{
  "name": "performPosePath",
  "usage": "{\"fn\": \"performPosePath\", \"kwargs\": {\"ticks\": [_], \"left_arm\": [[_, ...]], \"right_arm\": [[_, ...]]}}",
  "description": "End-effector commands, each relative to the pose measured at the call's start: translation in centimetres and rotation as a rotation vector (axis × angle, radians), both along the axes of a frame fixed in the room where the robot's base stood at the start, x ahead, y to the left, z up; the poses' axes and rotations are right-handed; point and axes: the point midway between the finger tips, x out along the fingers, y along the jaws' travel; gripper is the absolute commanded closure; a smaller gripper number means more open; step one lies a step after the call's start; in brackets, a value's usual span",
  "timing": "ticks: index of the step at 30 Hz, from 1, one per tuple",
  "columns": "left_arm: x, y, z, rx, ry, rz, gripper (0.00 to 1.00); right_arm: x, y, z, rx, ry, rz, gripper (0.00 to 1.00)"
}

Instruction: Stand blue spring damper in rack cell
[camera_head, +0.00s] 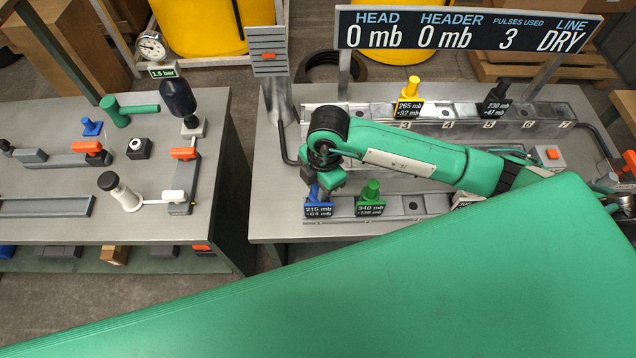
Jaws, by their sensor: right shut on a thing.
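My right gripper (317,184) reaches in from the right over the right bench and points down at the left end of the front rail. It is shut on the blue spring damper (312,197), whose label reads 215 mb, +64 mb. The gripper hides the damper's top, and I cannot tell whether its foot rests in the front rail or is just above it. The rack (540,113) is the long grey rail at the back, with numbered cells; the arm hides part of its left end. My left gripper is not in view.
A green damper (370,192) stands close right of the blue one on the front rail (413,204). A yellow damper (411,88) stands by number 3 and a black one (497,93) by number 5. A display sign (468,30) spans behind the rack, reading LINE DRY.

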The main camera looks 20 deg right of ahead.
Motion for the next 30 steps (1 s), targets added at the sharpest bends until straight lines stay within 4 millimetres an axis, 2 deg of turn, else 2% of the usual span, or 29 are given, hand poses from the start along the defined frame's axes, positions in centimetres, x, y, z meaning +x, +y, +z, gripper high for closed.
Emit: {"fn": "performPosePath", "kwargs": {"ticks": [7,8,11,23,26,30], "left_arm": [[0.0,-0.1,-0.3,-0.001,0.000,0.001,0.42],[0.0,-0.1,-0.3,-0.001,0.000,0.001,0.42],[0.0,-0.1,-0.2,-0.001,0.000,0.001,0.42],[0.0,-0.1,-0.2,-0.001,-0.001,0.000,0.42],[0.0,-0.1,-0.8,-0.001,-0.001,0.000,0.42],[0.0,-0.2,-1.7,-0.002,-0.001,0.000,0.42]], "right_arm": [[0.0,0.0,-0.3,0.001,-0.001,0.000,1.00],[0.0,0.0,-0.3,0.000,0.000,-0.001,0.73],[0.0,0.0,-0.2,0.000,0.000,-0.001,0.54],[0.1,0.0,0.4,0.000,-0.001,-0.001,0.53],[0.2,-0.2,1.8,0.002,-0.003,-0.001,0.53],[0.3,-0.5,4.7,0.003,-0.005,0.000,0.53]]}}
